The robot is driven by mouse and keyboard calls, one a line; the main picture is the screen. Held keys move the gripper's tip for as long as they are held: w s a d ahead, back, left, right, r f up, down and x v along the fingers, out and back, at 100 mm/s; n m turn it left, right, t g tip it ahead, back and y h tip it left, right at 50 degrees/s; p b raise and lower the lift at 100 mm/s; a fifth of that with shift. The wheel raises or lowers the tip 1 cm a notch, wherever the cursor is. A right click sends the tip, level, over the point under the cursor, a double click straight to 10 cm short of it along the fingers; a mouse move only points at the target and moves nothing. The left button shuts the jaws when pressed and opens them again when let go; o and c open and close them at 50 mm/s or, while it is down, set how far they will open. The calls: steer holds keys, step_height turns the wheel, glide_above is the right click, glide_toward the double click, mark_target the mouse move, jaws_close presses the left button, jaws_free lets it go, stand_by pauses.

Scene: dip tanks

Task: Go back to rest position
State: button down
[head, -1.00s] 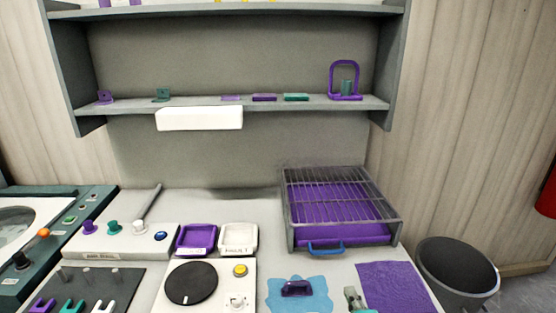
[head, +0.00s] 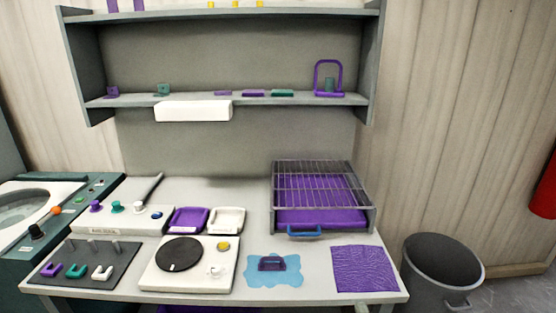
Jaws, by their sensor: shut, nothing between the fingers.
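My gripper is not in view. The grey worktable (head: 222,296) stands in front of me with its whole top in sight. On its front right lies a light blue splash-shaped mat (head: 258,278) with a small dark purple piece (head: 271,263) on it. A textured purple cloth (head: 363,268) lies flat to the right of the mat. Behind them stands a wire-topped rack (head: 316,181) with a purple tray (head: 320,216) inside and a blue handle (head: 304,232) in front.
A grey bin (head: 443,283) stands on the floor at the right. A shelf unit (head: 372,70) hangs above the table. A white unit with a black disc (head: 180,254), a dark peg board (head: 85,271) and a teal basin unit (head: 98,189) are at the left.

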steer(key=s+f+n, duration=0.4)
steer(key=s+f, duration=0.1)
steer(key=s, duration=0.6)
steer(key=s+f+n, duration=0.4)
steer(key=s+n, duration=0.1)
steer(key=s, duration=0.6)
steer(key=s+r+n, duration=0.2)
steer(key=s+n, duration=0.2)
steer(key=s, duration=0.5)
steer(key=s+a+r+n, duration=0.1)
steer(key=s+n, duration=0.3)
steer(key=s, duration=0.6)
steer(key=shift+r+g, duration=0.4)
steer(key=shift+r, duration=0.2)
